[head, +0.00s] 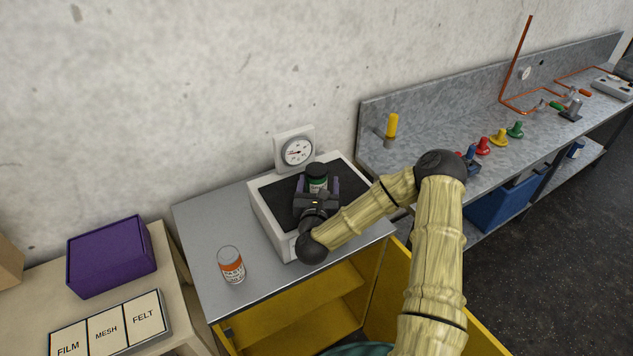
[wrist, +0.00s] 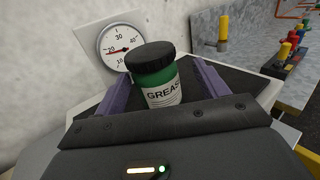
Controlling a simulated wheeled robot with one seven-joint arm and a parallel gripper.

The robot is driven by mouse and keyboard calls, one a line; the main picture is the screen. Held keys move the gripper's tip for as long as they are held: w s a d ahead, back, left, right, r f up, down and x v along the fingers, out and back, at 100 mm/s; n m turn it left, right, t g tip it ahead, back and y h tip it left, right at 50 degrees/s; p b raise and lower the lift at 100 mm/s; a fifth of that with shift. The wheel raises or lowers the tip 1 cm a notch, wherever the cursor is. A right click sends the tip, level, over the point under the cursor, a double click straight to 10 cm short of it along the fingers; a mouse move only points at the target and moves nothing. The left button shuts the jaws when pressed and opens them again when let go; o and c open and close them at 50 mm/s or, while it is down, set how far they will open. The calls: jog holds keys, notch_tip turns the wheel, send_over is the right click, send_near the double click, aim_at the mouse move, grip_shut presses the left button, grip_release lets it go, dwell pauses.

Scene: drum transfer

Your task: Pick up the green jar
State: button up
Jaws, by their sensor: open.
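The green jar (head: 317,184) has a black lid and a white label, and it stands upright on the dark top of a white scale (head: 270,219). In the wrist view the jar (wrist: 155,79) shows the label "GREAS", with the lower part hidden behind my gripper's body. My gripper (head: 318,186) is open, with one purple finger on each side of the jar. In the wrist view a gap shows between the jar and the fingers of my gripper (wrist: 158,88). Whether either finger touches the jar low down is hidden.
A round dial (head: 297,151) stands at the back of the scale, close behind the jar. A purple box (head: 110,255) is farther left. A grey bench (head: 410,157) with coloured knobs is at right.

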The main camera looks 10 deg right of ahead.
aim_at(317, 170)
jog(key=shift+a+p+x, duration=0.2)
jog(key=shift+p+x, duration=0.1)
jog(key=shift+x, duration=1)
jog(key=shift+a+p+x, duration=0.2)
jog(key=shift+p+x, duration=0.1)
jog(key=shift+x, duration=1.05)
jog(key=shift+r, duration=0.1)
jog(key=c, duration=1.1)
jog(key=shift+c, duration=0.2)
jog(key=shift+w+r, duration=0.1)
jog(key=shift+r, duration=0.05)
notch_tip(317, 170, up, 10)
jog(key=b, duration=0.3)
